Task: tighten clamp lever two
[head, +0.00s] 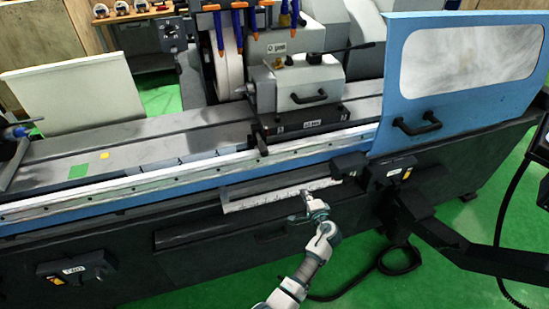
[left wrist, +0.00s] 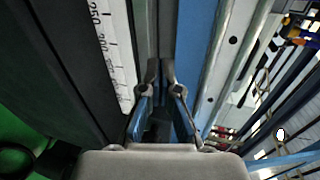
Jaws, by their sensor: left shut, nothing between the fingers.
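My left gripper (head: 308,195) is in front of the machine, at the scale strip (head: 270,196) below the blue table edge. In the left wrist view its two fingers (left wrist: 160,72) are shut with nothing between them. They point along a dark gap between the white scale and a blue rail. I cannot tell whether they touch anything. A small dark lever (head: 260,145) sits at the tailstock's front base. No label tells which one is clamp lever two. My right gripper is not in view.
A blue door (head: 470,60) with a window and black handle stands at the right. A black block (head: 348,164) sits at the scale's right end. A dark post (head: 430,222) and cable (head: 400,262) are right of my arm. Green floor (head: 215,285) is open in front.

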